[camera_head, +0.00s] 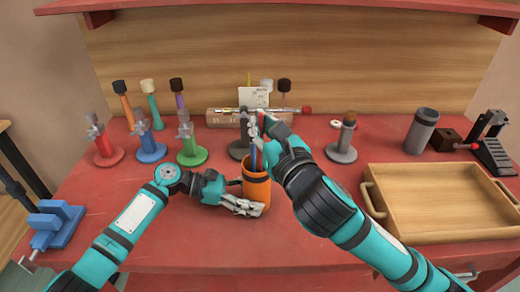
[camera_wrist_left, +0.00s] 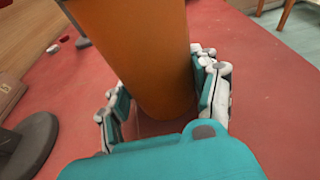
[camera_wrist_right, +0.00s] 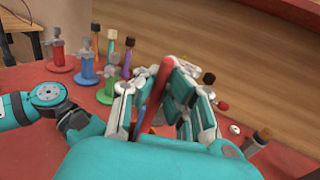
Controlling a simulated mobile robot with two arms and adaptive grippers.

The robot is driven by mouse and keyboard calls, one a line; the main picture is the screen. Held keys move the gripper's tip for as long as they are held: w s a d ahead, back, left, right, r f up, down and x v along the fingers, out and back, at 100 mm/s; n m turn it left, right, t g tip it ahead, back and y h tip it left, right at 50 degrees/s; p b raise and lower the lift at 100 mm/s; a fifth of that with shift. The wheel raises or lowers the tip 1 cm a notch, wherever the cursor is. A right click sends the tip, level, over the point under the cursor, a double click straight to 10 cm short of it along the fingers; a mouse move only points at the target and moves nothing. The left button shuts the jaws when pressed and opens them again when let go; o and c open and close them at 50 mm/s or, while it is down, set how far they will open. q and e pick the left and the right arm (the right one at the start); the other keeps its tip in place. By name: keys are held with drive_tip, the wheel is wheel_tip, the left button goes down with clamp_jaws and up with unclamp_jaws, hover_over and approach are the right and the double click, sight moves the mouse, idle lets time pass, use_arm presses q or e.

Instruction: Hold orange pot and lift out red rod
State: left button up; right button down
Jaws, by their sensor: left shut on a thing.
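The orange pot (camera_head: 258,192) stands upright on the red bench. My left gripper (camera_head: 243,204) is shut around its lower part; the left wrist view shows the pot (camera_wrist_left: 150,50) between the fingers (camera_wrist_left: 165,100). A blue rod (camera_head: 253,157) sticks up from the pot. My right gripper (camera_head: 264,130) is above the pot, fingers pointing away and hiding part of the rods. In the right wrist view the red rod (camera_wrist_right: 154,95) stands tilted between my right fingers (camera_wrist_right: 158,100), which look apart, with gaps beside the rod.
Stands with clamps in red (camera_head: 104,148), blue (camera_head: 148,145) and green (camera_head: 190,145) are at the left. A wooden tray (camera_head: 440,238) lies at the right. A grey cup (camera_head: 421,132) is behind it. A wooden block (camera_head: 222,118) with a card (camera_head: 254,97) is behind the pot.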

wheel_tip(320, 180, up, 9)
drive_tip(key=shift+r, duration=0.15)
use_arm(q)
drive_tip(key=o, duration=0.9)
drive_tip(key=shift+o, duration=0.2)
drive_tip(key=shift+a, duration=0.15)
